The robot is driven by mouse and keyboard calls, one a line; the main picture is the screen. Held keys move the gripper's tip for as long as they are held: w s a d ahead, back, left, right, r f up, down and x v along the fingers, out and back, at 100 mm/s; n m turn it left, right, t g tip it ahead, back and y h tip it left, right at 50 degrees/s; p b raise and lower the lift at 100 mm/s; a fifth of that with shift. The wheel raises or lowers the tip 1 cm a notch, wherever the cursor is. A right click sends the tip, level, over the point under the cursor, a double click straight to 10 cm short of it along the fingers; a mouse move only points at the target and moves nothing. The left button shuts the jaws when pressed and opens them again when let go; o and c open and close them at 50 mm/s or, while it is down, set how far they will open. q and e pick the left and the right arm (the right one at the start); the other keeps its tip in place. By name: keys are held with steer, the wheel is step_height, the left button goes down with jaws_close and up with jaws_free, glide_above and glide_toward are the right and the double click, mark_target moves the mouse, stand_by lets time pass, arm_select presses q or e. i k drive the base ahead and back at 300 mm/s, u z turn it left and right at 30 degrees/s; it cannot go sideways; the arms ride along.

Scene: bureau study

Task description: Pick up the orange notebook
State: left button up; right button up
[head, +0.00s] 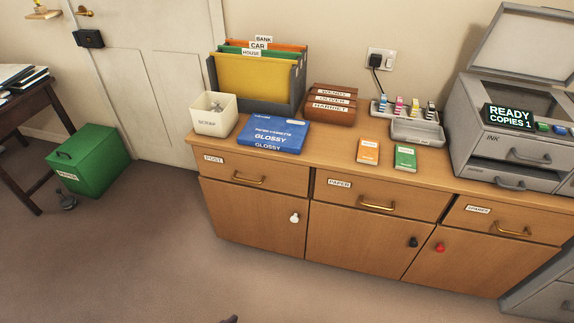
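The orange notebook (368,151) lies flat on the wooden sideboard top (330,147), close to its front edge. It is small, with a pale label on its cover. A green notebook (405,157) of similar size lies just to its right, with a small gap between them. Neither of my grippers can be made out. A small dark shape shows at the bottom edge of the view, too cut off to identify.
Behind stand brown boxes (332,104) and a grey tray (417,132). A printer (511,120) stands right. The floor in front is clear.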

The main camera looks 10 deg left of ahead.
mark_target(368, 153)
steer(key=z, duration=0.15)
steer(key=k, duration=0.35)
steer(key=u, duration=1.55)
steer(key=i, duration=1.25)
steer(key=z, duration=1.25)
steer(key=i, duration=0.75)
steer(key=z, duration=0.85)
